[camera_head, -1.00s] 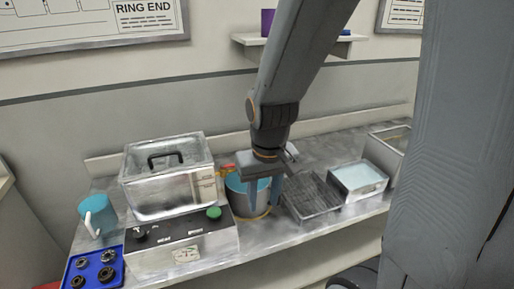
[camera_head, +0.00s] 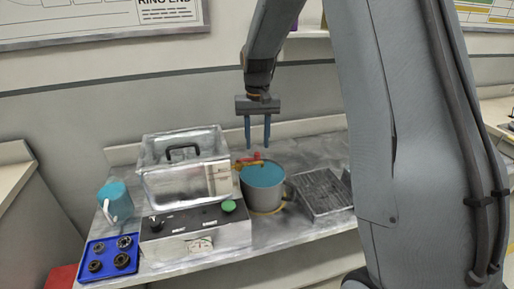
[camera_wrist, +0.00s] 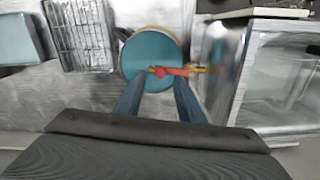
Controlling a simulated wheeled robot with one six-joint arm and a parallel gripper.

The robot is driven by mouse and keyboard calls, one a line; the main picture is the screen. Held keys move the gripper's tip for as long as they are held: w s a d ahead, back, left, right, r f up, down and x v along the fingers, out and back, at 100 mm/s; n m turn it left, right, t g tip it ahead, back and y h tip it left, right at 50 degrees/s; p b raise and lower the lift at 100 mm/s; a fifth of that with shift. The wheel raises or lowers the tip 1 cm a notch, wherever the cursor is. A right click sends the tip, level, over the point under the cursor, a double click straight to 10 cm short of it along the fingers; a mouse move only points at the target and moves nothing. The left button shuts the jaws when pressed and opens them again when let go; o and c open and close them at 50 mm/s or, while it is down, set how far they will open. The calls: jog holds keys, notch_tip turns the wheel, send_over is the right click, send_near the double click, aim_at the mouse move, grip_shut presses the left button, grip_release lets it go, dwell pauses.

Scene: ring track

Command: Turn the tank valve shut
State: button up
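The tank (camera_head: 160,186) is a clear-walled metal box with a black-handled lid, set on a control box. Its valve (camera_head: 257,157), with a red handle and brass-yellow body, sticks out on the tank's right side over a grey pot (camera_head: 264,203) of blue liquid. In the wrist view the valve (camera_wrist: 172,71) lies across the pot's blue surface (camera_wrist: 148,52), just beyond my fingertips. My gripper (camera_head: 257,146) points down with two blue fingers apart and nothing between them. In the head view it appears above the valve; the exact gap is unclear.
The control box (camera_head: 195,243) has a green button. A blue cup (camera_head: 116,203) and a blue tray (camera_head: 98,272) of dark round parts sit at left. A wire rack (camera_head: 325,192) stands right of the pot. A wall shelf (camera_head: 314,34) is behind my arm.

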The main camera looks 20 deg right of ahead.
aim_at(257, 153)
jog(key=shift+f+p, duration=0.4)
jog(key=shift+f, duration=1.45)
grip_shut()
